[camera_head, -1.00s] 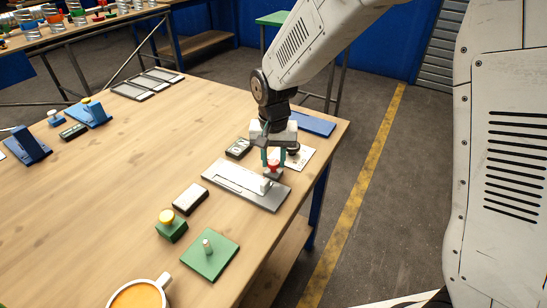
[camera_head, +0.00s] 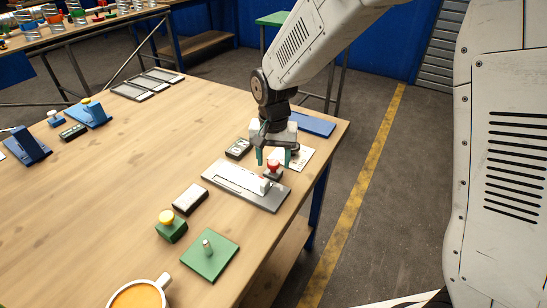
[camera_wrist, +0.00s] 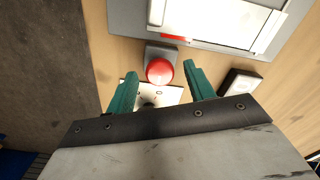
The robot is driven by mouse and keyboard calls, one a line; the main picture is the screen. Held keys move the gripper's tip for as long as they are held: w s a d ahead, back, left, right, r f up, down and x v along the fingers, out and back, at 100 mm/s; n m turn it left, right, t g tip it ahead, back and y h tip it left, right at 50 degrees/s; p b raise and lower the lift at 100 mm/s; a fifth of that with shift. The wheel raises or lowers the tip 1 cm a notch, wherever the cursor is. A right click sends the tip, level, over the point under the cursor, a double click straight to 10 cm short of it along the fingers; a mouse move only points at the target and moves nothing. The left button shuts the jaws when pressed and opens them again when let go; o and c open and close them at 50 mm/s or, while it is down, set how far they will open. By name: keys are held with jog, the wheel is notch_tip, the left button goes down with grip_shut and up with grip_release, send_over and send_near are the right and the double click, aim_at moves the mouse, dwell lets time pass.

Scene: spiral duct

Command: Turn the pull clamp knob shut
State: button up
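A round red knob (camera_head: 274,166) stands on a small grey base at the far edge of a grey metal plate (camera_head: 277,198) with a white bar across it. In the wrist view the knob (camera_wrist: 160,70) sits in front of the plate (camera_wrist: 124,14), which has a small red mark on its edge. My gripper (camera_head: 273,157) points down over the knob. Its two green fingers are spread on either side of the knob, with a gap visible on both sides in the wrist view. It holds nothing. The fingertips' height relative to the knob is hard to tell.
A white card (camera_head: 305,154) lies behind the knob, and a dark box (camera_head: 238,149) stands left of it. A black-and-white box (camera_head: 190,198), a green block with a yellow button (camera_head: 171,229) and a green plate (camera_head: 211,259) lie nearer. The table's right edge is close.

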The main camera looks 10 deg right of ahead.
aim_at(274, 162)
notch_tip(274, 162, up, 8)
jog(key=shift+f, duration=0.1)
dwell(0.4)
jog(key=shift+s+n, duration=0.1)
jog(key=shift+n, duration=0.2)
jog(key=s+d+r+n, duration=0.1)
jog(key=s+d+r, duration=0.2)
jog(key=s+d, duration=0.3)
jog(key=s+d+r+t, duration=0.1)
jog(key=s+d+r, duration=0.2)
jog(key=s+d, duration=0.4)
jog(key=s+d+r+n, duration=0.1)
jog(key=s+d+r, duration=0.2)
jog(key=s, duration=1.1)
jog(key=d, duration=0.3)
jog(key=shift+d+r+n, duration=0.15)
jog(key=shift+r+n, duration=0.15)
jog(key=shift+r, duration=0.1)
